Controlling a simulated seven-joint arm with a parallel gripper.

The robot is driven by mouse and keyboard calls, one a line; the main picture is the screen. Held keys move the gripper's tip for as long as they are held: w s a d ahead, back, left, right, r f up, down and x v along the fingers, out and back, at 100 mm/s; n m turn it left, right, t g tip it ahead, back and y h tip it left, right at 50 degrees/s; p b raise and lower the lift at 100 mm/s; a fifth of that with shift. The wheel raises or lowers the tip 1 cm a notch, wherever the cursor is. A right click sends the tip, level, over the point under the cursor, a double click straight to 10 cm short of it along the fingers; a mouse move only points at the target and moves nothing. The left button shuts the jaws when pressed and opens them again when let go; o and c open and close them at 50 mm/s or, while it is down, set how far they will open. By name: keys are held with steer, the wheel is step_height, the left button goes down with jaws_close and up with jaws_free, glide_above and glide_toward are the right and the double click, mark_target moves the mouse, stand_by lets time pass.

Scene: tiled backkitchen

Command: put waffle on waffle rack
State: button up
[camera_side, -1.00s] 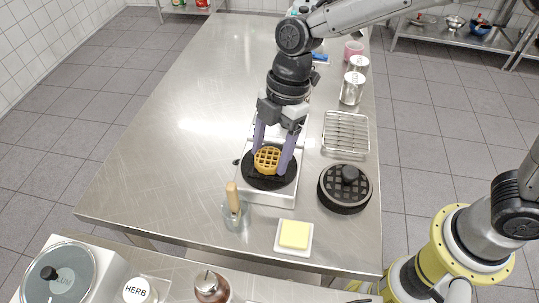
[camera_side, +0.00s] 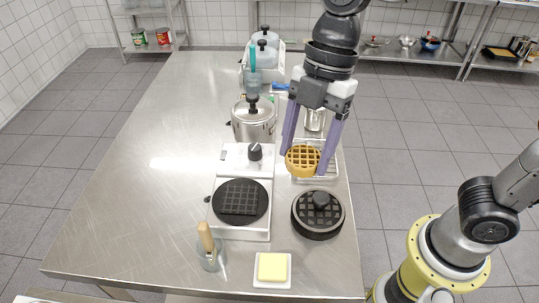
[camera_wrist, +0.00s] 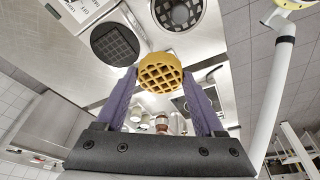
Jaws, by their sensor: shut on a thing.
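My gripper (camera_side: 303,162) is shut on the round golden waffle (camera_side: 303,158), with one purple finger on each side. The waffle is tilted, and its gridded face also shows in the wrist view (camera_wrist: 160,72). The wire waffle rack (camera_side: 335,168) is right of the waffle iron. The waffle and fingers overlap the rack in the side view and hide much of it. I cannot tell how high the waffle is above it. The waffle iron's black lower plate (camera_side: 240,201) is bare.
The iron's round black lid (camera_side: 318,222) lies just in front of the rack. A steel pot (camera_side: 253,122) and a metal canister (camera_side: 314,120) stand behind. A wooden-handled tool in a holder (camera_side: 207,245) and a yellow block on a white dish (camera_side: 272,268) are in front. The left tabletop is clear.

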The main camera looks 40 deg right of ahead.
steer(key=shift+s+d+r, duration=0.3)
steer(key=shift+s+d, duration=0.1)
steer(key=shift+s, duration=0.15)
steer(key=shift+s+d+r, duration=0.25)
steer(key=shift+s+d, duration=0.15)
steer(key=shift+s, duration=0.1)
steer(key=s+d+f, duration=0.1)
steer(key=d+f, duration=0.1)
steer(key=d, duration=0.6)
steer(key=s+d+f, duration=0.1)
steer(key=s+d, duration=0.1)
steer(key=d, duration=0.5)
steer(key=w+f, duration=0.3)
steer(key=w, duration=0.1)
steer(key=w+f, duration=0.3)
steer(key=w, duration=0.2)
steer(key=w+a+f, duration=0.1)
steer(key=w+f, duration=0.2)
steer(key=w, duration=0.1)
steer(key=shift+w+f, duration=0.15)
steer(key=shift+w, duration=0.2)
steer(key=shift+w+f, duration=0.2)
steer(key=shift+f, duration=0.8)
steer(key=shift+w+f, duration=0.15)
steer(key=shift+f, duration=0.8)
steer(key=shift+f, duration=0.15)
